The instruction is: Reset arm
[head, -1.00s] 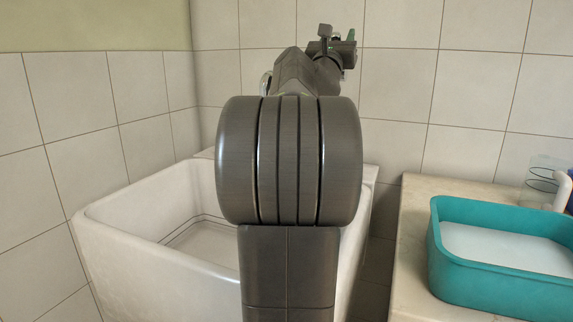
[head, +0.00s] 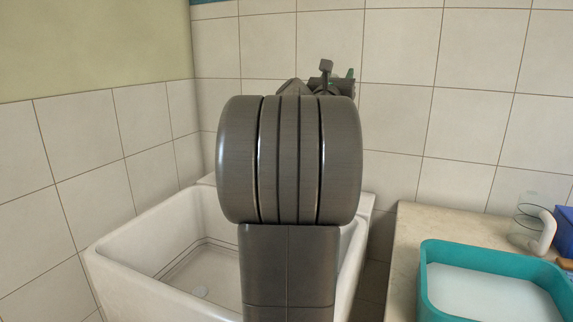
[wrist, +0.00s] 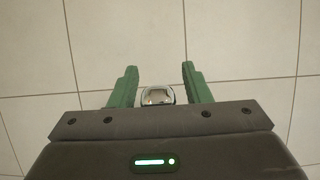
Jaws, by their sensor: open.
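My gripper (wrist: 159,68) shows in the wrist view with its two green fingers apart. Pale tiles fill the view beyond the fingertips, and no object is clamped. A small shiny metallic thing shows low between the fingers, partly hidden by the gripper body; I cannot tell what it is. In the head view my arm stands upright in the middle, and only a small part of the gripper end shows above its large round joint.
A white tub (head: 130,250) stands behind and left of my arm. At right, a beige counter (head: 400,255) bears a teal basin (head: 430,290) with a whitish inside, a clear mug (head: 530,220) and a blue box (head: 565,228). Tiled walls (head: 420,130) close the back and left.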

